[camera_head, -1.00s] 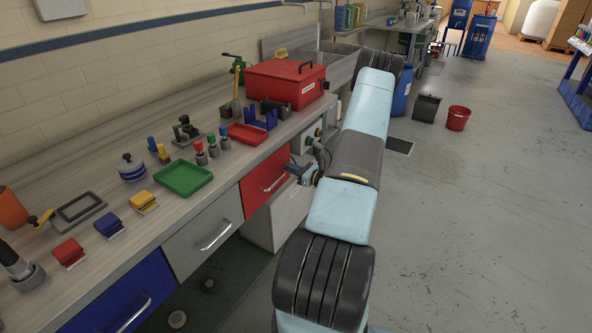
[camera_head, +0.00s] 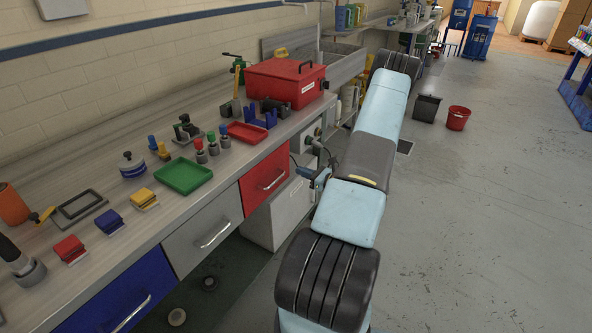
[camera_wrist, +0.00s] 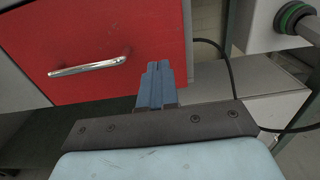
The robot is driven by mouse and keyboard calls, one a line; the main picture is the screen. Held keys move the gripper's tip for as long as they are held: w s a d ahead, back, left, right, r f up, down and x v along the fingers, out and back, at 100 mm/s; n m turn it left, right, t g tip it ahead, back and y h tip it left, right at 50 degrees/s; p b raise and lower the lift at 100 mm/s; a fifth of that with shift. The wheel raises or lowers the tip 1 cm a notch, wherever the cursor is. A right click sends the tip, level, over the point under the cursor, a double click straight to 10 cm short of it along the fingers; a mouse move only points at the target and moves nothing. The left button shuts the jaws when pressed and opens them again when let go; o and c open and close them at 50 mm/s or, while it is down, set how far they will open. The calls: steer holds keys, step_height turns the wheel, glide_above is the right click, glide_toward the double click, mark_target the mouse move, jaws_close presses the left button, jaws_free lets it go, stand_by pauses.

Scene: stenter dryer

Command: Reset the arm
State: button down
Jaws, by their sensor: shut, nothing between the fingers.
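My arm, in light blue and dark grey, crosses the right middle of the head view, beside the workbench front. My gripper (camera_wrist: 157,88) shows in the wrist view as two blue fingers close together, shut and empty. It points toward the red drawer (camera_wrist: 130,40) with its silver handle (camera_wrist: 87,67), apart from it as far as I can tell. In the head view the gripper (camera_head: 305,172) is small and partly hidden at the arm's left side, close to the right edge of the red drawer (camera_head: 265,181).
The workbench (camera_head: 100,238) on the left carries a red toolbox (camera_head: 286,83), a green tray (camera_head: 183,176), a red tray (camera_head: 248,132) and coloured blocks. A black bin (camera_head: 427,108) and a red bucket (camera_head: 458,118) stand on the floor.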

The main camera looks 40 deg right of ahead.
steer(key=v, duration=0.8)
steer(key=w+a+r+n+g+y, duration=0.2)
steer(key=a+r+n+g+y, duration=0.3)
steer(key=a+r+n+g, duration=1.5)
steer(key=s+a+r+n+t+h, duration=0.4)
steer(key=s+a+r+n+h, duration=0.1)
steer(key=s+a+r, duration=0.4)
steer(key=s+a+r+n+t+h, duration=0.4)
steer(key=s+a+r+n+h, duration=0.2)
steer(key=s+a+r, duration=0.3)
steer(key=shift+s+a+r+n+t, duration=0.25)
steer(key=shift+s+r+n, duration=0.25)
steer(key=shift+s+r, duration=1.7)
steer(key=shift+w+r, duration=0.5)
steer(key=shift+w, duration=0.05)
